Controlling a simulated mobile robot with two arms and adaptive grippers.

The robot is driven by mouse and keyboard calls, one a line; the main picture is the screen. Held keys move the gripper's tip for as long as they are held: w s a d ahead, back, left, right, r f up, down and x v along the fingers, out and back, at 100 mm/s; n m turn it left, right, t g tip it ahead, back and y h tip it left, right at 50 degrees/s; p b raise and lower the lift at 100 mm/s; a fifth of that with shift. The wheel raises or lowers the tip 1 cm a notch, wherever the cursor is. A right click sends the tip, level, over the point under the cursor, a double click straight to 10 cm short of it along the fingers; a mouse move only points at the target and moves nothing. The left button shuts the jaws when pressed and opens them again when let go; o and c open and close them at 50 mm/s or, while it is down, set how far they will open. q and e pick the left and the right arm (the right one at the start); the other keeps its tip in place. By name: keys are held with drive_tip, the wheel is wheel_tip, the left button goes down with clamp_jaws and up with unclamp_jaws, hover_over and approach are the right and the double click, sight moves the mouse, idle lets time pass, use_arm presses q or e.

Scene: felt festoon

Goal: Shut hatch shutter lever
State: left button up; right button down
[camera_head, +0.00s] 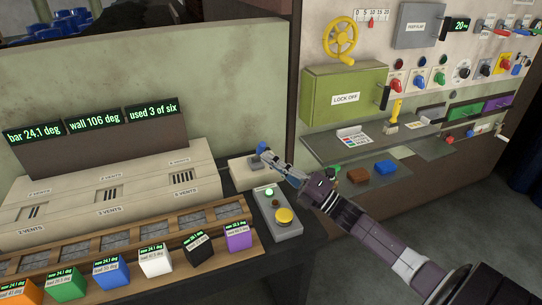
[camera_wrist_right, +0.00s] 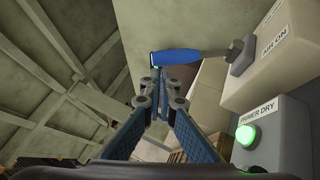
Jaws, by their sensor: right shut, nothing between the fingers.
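A lever with a blue handle (camera_wrist_right: 178,57) and a grey pivot (camera_wrist_right: 242,55) is mounted on a beige box (camera_wrist_right: 270,75) in the right wrist view; I take it for the shutter lever. In the head view the box (camera_head: 236,170) stands beside the vent cabinet, and the lever's grey base (camera_head: 255,163) shows on it. My right gripper (camera_head: 266,155) is at the lever, partly covering it. In the wrist view its fingers (camera_wrist_right: 156,82) are shut with nothing between them, close to the handle's free end; I cannot tell whether they touch. My left gripper is out of view.
A grey control box (camera_head: 280,231) with a lit green lamp and a yellow button sits just in front. The beige vent cabinet (camera_head: 80,195) and several coloured blocks are at left. A shelf and wall panel with a green "LOCK OFF" box (camera_head: 340,98) stand at right.

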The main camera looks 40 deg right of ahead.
drive_tip(key=shift+w+d+r, duration=0.1)
drive_tip(key=shift+w, duration=0.1)
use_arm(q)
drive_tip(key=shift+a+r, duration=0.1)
